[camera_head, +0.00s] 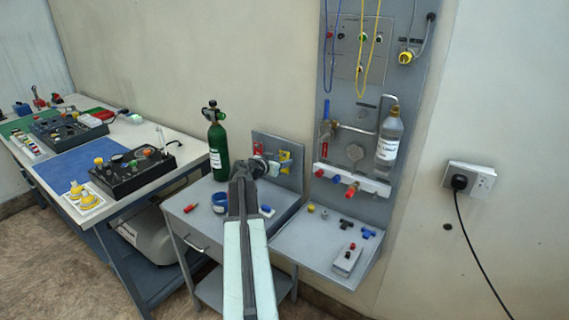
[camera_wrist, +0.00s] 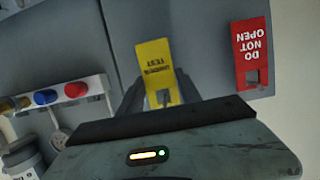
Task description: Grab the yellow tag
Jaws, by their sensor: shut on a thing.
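The yellow tag (camera_wrist: 157,62) with dark print appears upside down in the wrist view, against a grey panel. My gripper (camera_wrist: 160,92) is shut on its near end, with one finger on each side. In the head view the tag (camera_head: 285,158) shows on the small upright grey board, just right of my gripper (camera_head: 270,167). My wrist and gripper hide part of that board.
A red "DO NOT OPEN" tag (camera_wrist: 251,52) hangs beside the yellow tag; it also shows in the head view (camera_head: 258,148). A green cylinder (camera_head: 218,150) stands left of my arm. A panel with a clear bottle (camera_head: 389,135) is at right.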

